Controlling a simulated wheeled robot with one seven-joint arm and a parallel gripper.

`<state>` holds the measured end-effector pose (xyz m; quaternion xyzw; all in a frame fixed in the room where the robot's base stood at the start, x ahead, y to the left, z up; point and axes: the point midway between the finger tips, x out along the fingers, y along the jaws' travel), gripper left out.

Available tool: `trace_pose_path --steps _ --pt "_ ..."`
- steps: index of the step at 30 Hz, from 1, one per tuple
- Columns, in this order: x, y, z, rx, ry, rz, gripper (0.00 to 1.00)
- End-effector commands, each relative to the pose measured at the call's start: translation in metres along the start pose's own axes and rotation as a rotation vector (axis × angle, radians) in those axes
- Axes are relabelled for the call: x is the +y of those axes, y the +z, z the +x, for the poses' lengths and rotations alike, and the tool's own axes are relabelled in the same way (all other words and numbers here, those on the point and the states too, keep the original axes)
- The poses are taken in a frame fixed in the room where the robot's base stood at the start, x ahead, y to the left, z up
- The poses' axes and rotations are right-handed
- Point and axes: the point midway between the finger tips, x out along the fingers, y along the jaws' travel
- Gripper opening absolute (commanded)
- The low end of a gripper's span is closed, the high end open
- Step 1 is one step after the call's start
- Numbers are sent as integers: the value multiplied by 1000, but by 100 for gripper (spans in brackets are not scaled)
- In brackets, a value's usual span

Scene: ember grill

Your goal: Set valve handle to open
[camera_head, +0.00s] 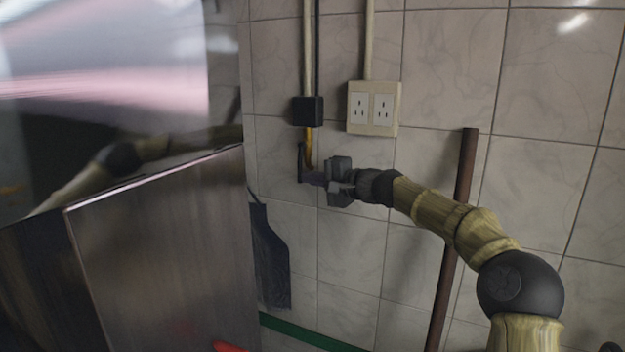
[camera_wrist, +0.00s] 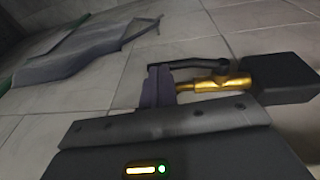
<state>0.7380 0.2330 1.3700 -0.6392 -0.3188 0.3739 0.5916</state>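The valve has a brass body (camera_wrist: 215,84) and a thin black handle (camera_wrist: 200,64). In the head view the handle (camera_head: 300,162) hangs upright beside the brass pipe (camera_head: 309,146), below a black box (camera_head: 308,111) on the tiled wall. My gripper (camera_head: 312,178) reaches in from the right, its tips at the handle's lower end. In the wrist view my gripper's dark purple fingers (camera_wrist: 160,85) are close together, with their tips at the handle's free end. I cannot tell whether the handle lies between them.
A double wall socket (camera_head: 372,108) is right of the black box. A dark brown pole (camera_head: 466,168) stands behind my arm. A metal cabinet (camera_head: 165,255) fills the left, and a dark apron-like sheet (camera_head: 268,260) hangs beside it. A green strip (camera_head: 305,336) runs low along the wall.

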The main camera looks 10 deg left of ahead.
Motion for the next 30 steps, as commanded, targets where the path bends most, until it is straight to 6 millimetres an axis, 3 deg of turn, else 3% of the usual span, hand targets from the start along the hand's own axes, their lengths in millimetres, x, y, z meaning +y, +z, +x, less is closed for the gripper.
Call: trace_pose_path --steps 8,13,30 --pt "2 1 -1 -3 1 0 0" --pt "5 0 -12 -4 0 -1 0" --pt "14 1 -101 -12 0 -2 0"
